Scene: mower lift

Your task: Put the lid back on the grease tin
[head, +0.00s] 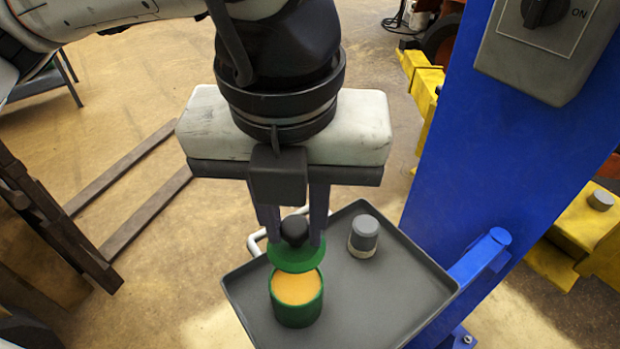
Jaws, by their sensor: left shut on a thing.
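The green grease tin (297,311) stands upright and open on a dark grey tray, with yellow-orange grease showing inside. My left gripper (294,231) points down above it, its two fingers shut on the black knob of the green lid (296,257). The lid hangs over the back part of the tin's opening and looks slightly above the rim. I cannot tell whether it touches the rim. The front of the opening is uncovered. My right gripper is not in view.
The grey tray (381,304) is fixed beside a blue post (507,130) by a blue arm. A small grey-topped white container (363,236) stands on the tray, right of the lid. A switch box (548,45) is on the post at upper right. The tray's right part is bare.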

